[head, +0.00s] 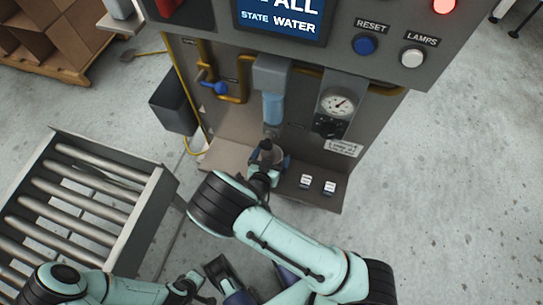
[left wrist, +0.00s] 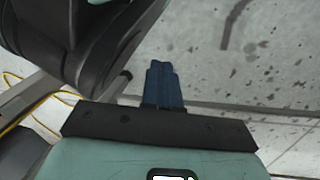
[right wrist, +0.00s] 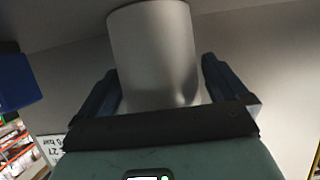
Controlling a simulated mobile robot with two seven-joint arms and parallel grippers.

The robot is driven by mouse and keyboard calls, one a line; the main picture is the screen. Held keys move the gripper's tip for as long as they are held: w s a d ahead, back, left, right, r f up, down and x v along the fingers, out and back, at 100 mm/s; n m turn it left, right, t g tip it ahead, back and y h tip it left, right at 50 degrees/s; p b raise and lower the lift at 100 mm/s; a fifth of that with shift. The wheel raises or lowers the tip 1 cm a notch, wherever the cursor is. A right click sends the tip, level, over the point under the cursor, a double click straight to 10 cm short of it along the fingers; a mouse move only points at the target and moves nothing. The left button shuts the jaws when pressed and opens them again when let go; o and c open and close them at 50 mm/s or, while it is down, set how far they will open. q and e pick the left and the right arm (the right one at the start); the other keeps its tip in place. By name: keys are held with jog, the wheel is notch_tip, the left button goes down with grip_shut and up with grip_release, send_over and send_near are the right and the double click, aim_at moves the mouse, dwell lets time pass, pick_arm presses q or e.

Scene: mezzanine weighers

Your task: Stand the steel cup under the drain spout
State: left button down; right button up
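The steel cup (head: 266,157) is at the foot of the machine, below the drain spout (head: 271,131) under the pale blue bowl (head: 272,108). Whether it rests on the ledge is hard to tell. In the right wrist view the cup (right wrist: 155,50) is a plain grey cylinder between the two fingers. My right gripper (right wrist: 160,85) is spread around it, with a thin gap showing on the right side; contact on the left is unclear. My left gripper (left wrist: 165,85) is empty, its blue fingers together, and is low near the bottom of the head view.
The machine's ledge (head: 229,155) runs left of the cup. A roller conveyor (head: 85,205) stands at the left. A dark bin (head: 176,103) hangs on the machine's left side. Floor at the right is clear.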

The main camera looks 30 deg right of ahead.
jog(key=shift+a+r, duration=0.1)
jog(key=shift+r, duration=0.15)
pick_arm(q)
jog(key=w+d+r+t+p, duration=0.1)
jog(key=w+r+p, duration=0.2)
jog(key=r, duration=0.2)
jog(key=shift+w+d+r, duration=0.25)
jog(key=shift+w, duration=0.1)
pick_arm(e)
jog(key=v, duration=1.1)
jog(key=shift+s+a+r, duration=0.15)
jog(key=shift+s+a, duration=0.05)
jog(key=shift+s, duration=0.1)
